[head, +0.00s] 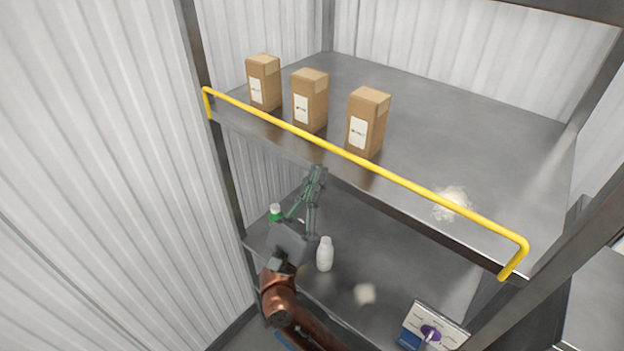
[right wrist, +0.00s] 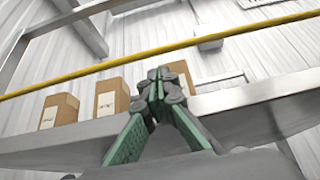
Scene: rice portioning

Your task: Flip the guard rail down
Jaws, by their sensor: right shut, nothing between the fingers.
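The yellow guard rail (head: 400,179) runs along the front edge of the upper shelf, with a bent end at each side. Its bar stands raised above the shelf edge. It also crosses the right wrist view (right wrist: 80,74) from side to side. My right gripper (head: 318,170) is below the rail, by the upper shelf's front edge, pointing up. In the right wrist view its fingertips (right wrist: 160,78) are together and empty, with the rail beyond and above them. I see no contact with the rail. My left gripper is in neither view.
Three cardboard boxes (head: 309,100) stand on the upper shelf (head: 440,130) behind the rail, near a spilled white heap (head: 452,203). The lower shelf (head: 400,262) holds a white bottle (head: 325,254), a green-capped bottle (head: 275,213) and a labelled box (head: 432,327). A corrugated wall (head: 110,150) is at left.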

